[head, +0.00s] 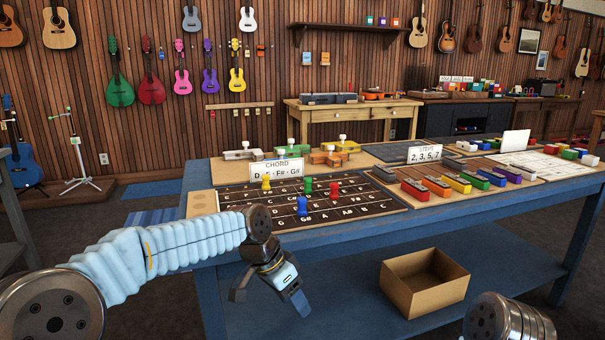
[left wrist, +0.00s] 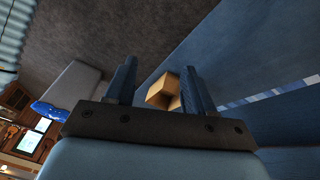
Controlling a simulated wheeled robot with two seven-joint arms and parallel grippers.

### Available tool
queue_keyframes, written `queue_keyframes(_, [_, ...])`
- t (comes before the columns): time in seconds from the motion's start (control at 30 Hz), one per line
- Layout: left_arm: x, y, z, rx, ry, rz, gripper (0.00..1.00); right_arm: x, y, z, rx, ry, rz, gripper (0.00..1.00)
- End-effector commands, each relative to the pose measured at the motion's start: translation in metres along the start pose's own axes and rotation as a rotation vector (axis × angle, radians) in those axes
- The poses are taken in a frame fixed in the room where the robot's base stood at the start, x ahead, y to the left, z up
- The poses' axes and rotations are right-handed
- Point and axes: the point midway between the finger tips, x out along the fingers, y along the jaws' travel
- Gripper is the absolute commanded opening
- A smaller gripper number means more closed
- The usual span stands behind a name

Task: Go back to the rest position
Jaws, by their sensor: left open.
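My left gripper (head: 269,297) hangs in front of the blue table's (head: 222,285) near edge, with its fingers pointing down. Its two dark fingers are spread apart and hold nothing. In the left wrist view both fingers of the left gripper (left wrist: 160,82) show, with a tan cardboard box (left wrist: 160,92) seen between and beyond them. Part of my right arm shows at the bottom right of the head view, but its gripper is out of frame.
A dark chord board (head: 228,200) on the tabletop holds yellow (head: 266,183), green (head: 308,187), blue (head: 302,206) and red (head: 333,190) pegs. Coloured bars (head: 439,187) lie to its right. The open cardboard box (head: 425,292) stands on the lower shelf.

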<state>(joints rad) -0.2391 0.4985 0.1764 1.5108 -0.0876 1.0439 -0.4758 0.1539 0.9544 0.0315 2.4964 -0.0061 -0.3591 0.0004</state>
Motion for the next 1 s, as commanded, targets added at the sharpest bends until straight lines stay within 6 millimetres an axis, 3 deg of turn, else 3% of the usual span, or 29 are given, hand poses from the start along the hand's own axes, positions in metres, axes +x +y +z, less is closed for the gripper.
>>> queue_keyframes(0.03, [0.036,-0.009,0.017,-0.063,-0.014,0.013,0.54,0.0,0.0,0.0,0.0,0.0,0.0,1.0])
queue_keyframes(0.17, [0.132,-0.025,0.073,-0.267,-0.019,0.03,0.54,0.0,0.0,0.0,0.0,0.0,0.0,1.0])
queue_keyframes(0.2, [0.16,-0.025,0.095,-0.336,-0.021,0.033,0.54,0.0,0.0,0.0,0.0,0.0,0.0,1.0])
queue_keyframes(0.3, [0.221,-0.017,0.158,-0.517,-0.027,0.037,0.54,0.0,0.0,0.0,0.0,0.0,0.0,1.0])
queue_keyframes(0.4, [0.264,0.003,0.222,-0.696,-0.034,0.033,0.54,0.0,0.0,0.0,0.0,0.0,0.0,1.0])
queue_keyframes(0.5, [0.288,0.029,0.277,-0.849,-0.04,0.021,0.54,0.0,0.0,0.0,0.0,0.0,0.0,1.0])
queue_keyframes(0.63, [0.298,0.056,0.321,-0.984,-0.045,0.003,0.54,0.0,0.0,0.0,0.0,0.0,0.0,1.0])
queue_keyframes(1.0, [0.298,0.058,0.323,-0.991,-0.046,0.002,0.54,0.0,0.0,0.0,0.0,0.0,0.0,1.0])
